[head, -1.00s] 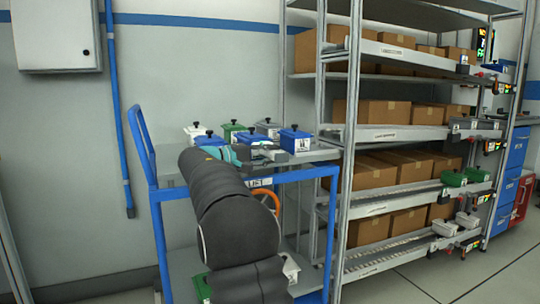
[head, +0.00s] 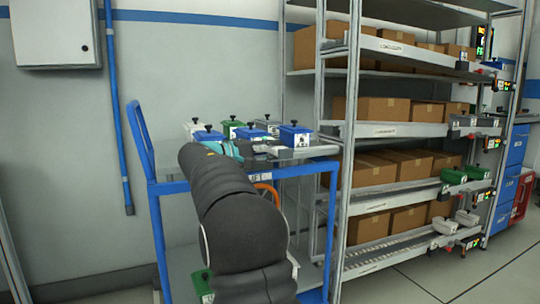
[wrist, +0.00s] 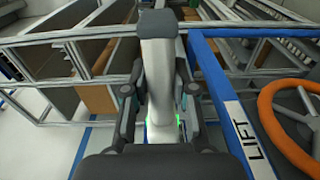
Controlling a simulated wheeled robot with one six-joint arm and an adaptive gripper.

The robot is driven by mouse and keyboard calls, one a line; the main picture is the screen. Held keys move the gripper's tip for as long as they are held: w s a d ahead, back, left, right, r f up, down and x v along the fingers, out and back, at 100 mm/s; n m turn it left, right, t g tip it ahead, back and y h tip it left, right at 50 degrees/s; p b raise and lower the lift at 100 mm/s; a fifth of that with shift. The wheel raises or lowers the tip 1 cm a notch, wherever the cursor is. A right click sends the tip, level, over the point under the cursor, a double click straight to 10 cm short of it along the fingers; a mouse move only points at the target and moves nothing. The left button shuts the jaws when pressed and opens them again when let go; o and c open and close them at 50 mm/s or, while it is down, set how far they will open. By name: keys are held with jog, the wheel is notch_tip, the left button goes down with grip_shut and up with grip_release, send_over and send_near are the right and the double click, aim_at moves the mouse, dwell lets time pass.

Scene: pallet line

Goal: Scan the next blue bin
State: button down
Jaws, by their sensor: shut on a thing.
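My gripper (head: 232,150) is over the top of the blue trolley, among the bins. In the wrist view my gripper (wrist: 159,98) is shut on a grey handheld scanner (wrist: 158,60) with a dark head and a green light near its base. One blue bin (head: 295,137) with a black knob and a white label stands at the right end of the trolley top, right of my gripper. Another blue bin (head: 208,136) stands left and behind, and a third blue bin (head: 250,133) is just behind my gripper. My arm hides part of the trolley top.
The blue trolley (head: 250,176) also carries a green bin (head: 231,127) and white bins (head: 268,125). A shelf rack (head: 350,130) with cartons stands close on the right.

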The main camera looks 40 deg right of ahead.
aim_at(280, 154)
jog(key=shift+s+a+b, duration=0.2)
jog(key=shift+s+b, duration=0.35)
jog(key=shift+s, duration=0.35)
jog(key=shift+s+a+b, duration=0.15)
jog(key=shift+s+b, duration=0.4)
jog(key=shift+s, duration=0.35)
jog(key=shift+s+a+b, duration=0.2)
jog(key=shift+s+b, duration=0.35)
jog(key=shift+s, duration=0.35)
